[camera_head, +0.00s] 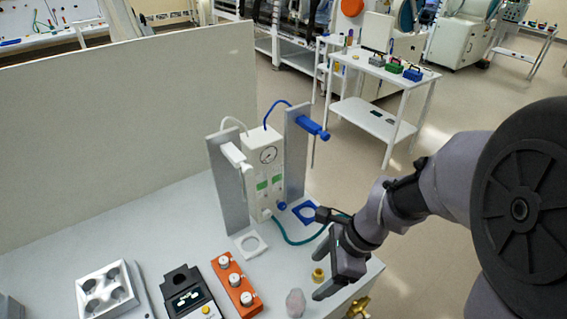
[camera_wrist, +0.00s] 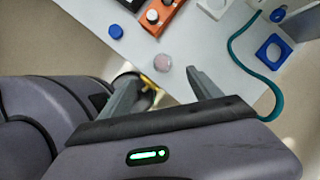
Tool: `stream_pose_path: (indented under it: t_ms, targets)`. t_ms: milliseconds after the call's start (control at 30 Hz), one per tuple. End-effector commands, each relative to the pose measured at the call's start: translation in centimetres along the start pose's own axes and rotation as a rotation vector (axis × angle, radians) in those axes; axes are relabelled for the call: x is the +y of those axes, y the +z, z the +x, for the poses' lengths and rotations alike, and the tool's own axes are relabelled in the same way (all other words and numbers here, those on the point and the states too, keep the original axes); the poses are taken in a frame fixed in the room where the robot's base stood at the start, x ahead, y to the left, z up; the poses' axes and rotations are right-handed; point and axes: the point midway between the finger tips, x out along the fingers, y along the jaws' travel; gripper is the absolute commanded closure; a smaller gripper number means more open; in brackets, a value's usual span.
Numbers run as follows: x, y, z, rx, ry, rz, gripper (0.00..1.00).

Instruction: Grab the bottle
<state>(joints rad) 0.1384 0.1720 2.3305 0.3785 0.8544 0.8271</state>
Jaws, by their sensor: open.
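A small pale pink, rounded object, apparently the bottle (camera_head: 295,302), stands near the front edge of the bench in the head view. The wrist view shows it from above as a pinkish round shape (camera_wrist: 163,62), just beyond the gap between my fingertips. My gripper (camera_head: 319,275) is open and empty, to the right of the bottle and apart from it. Both fingers also show in the wrist view (camera_wrist: 160,75). A small yellow ring-like piece (camera_head: 318,275) shows between the fingers in the head view.
An orange block with white knobs (camera_head: 240,287) and a black device (camera_head: 188,297) stand left of the bottle. A gauge unit (camera_head: 264,165) between upright plates stands behind, with a teal hose (camera_head: 292,241). A blue cap (camera_wrist: 116,31) lies nearby in the wrist view.

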Motion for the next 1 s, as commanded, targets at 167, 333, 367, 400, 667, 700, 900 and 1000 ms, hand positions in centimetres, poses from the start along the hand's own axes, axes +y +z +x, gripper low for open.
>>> stream_pose_path:
  t_ms: [167, 333, 367, 400, 667, 700, 900, 1000]
  targets:
    - [-0.1, -0.1, 0.5, -0.005, 0.009, 0.034, 0.27]
    - [0.1, -0.3, 4.9, -0.004, 0.013, 0.03, 0.27]
    - [0.1, -0.3, 5.9, -0.004, 0.014, 0.03, 0.27]
    - [0.1, -0.3, 7.2, -0.004, 0.014, 0.03, 0.27]
    - [0.0, -0.2, 12.4, -0.003, 0.01, 0.029, 0.27]
    - [0.0, -0.2, 12.7, -0.003, 0.009, 0.029, 0.27]
    - [-0.8, -0.1, 16.7, -0.003, 0.01, 0.027, 0.27]
    - [-0.8, 0.0, 17.7, -0.004, 0.009, 0.028, 0.27]
